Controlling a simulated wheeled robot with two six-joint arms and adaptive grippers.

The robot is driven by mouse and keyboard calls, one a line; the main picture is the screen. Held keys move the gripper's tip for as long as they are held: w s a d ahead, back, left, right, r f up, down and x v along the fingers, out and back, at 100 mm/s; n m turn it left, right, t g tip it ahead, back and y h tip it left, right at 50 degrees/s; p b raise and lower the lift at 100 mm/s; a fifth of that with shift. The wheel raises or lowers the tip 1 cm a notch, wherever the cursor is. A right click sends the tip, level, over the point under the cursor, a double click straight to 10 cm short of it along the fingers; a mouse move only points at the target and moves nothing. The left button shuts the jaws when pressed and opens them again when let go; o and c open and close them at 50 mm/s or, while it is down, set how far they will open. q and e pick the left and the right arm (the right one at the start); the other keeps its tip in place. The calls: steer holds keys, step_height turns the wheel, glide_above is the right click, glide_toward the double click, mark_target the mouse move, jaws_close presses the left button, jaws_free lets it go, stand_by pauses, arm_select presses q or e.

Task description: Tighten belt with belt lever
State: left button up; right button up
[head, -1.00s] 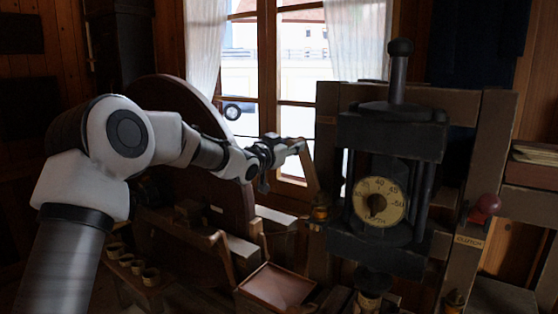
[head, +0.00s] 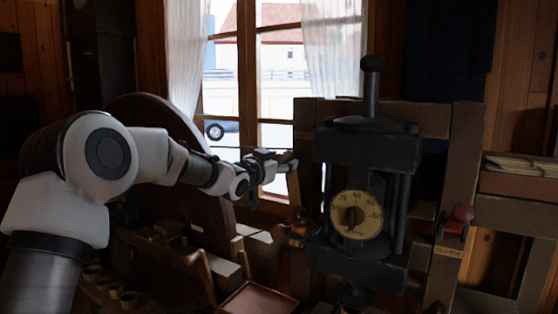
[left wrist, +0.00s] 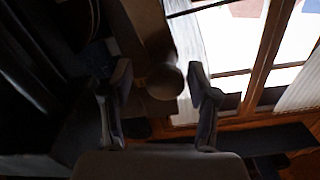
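A short wooden lever (head: 294,187) stands at the left side of the dark machine frame, in front of the window. I take it for the belt lever; no label on it is readable. My left gripper (head: 289,166) is at its upper end in the head view. In the left wrist view, the two fingers of my left gripper (left wrist: 160,82) are spread apart. A rounded brown knob (left wrist: 166,80) shows between them, with gaps on both sides. Whether the fingers reach around it or stop short of it, I cannot tell. My right gripper is not in view.
A round dial (head: 356,215) sits on the machine's dark press block. A large wheel (head: 150,120) is behind my left arm. A brown tray (head: 258,302) and small cups (head: 129,299) are below.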

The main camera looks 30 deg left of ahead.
arm_select(q)
steer(key=shift+d, duration=0.1)
steer(key=shift+r, duration=0.1)
steer(key=shift+s+a, duration=0.2)
steer(key=shift+s, duration=0.15)
steer(key=s, duration=1.1)
steer(key=shift+a, duration=0.3)
steer(key=shift+s, duration=0.1)
